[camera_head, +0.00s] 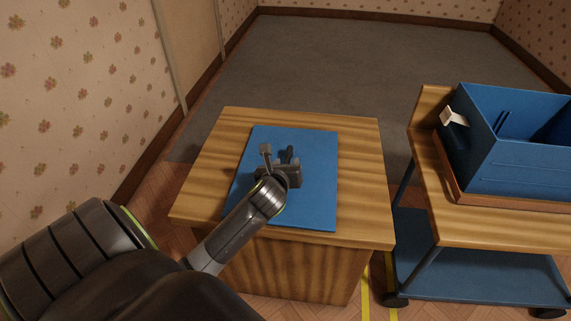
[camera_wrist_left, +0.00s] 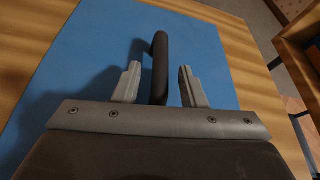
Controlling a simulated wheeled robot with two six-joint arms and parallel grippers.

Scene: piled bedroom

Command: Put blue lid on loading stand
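The blue lid (camera_head: 313,200) is a flat rectangular panel lying on a wooden cabinet top. It has a dark bar handle (camera_head: 289,155), which also shows in the left wrist view (camera_wrist_left: 160,55). My left gripper (camera_head: 278,158) is over the lid at the handle. In the left wrist view its two fingers (camera_wrist_left: 156,86) are open, one on each side of the handle, with gaps between them and it. The loading stand (camera_head: 464,228) seems to be the wooden-topped wheeled cart at the right. My right gripper is not in view.
The wooden cabinet (camera_head: 358,215) carries the lid. A blue open box (camera_head: 510,160) with a white tag (camera_head: 453,116) sits on the cart, taking up much of its top. The cart has a blue lower shelf (camera_head: 480,275). Grey carpet (camera_head: 330,55) behind is clear.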

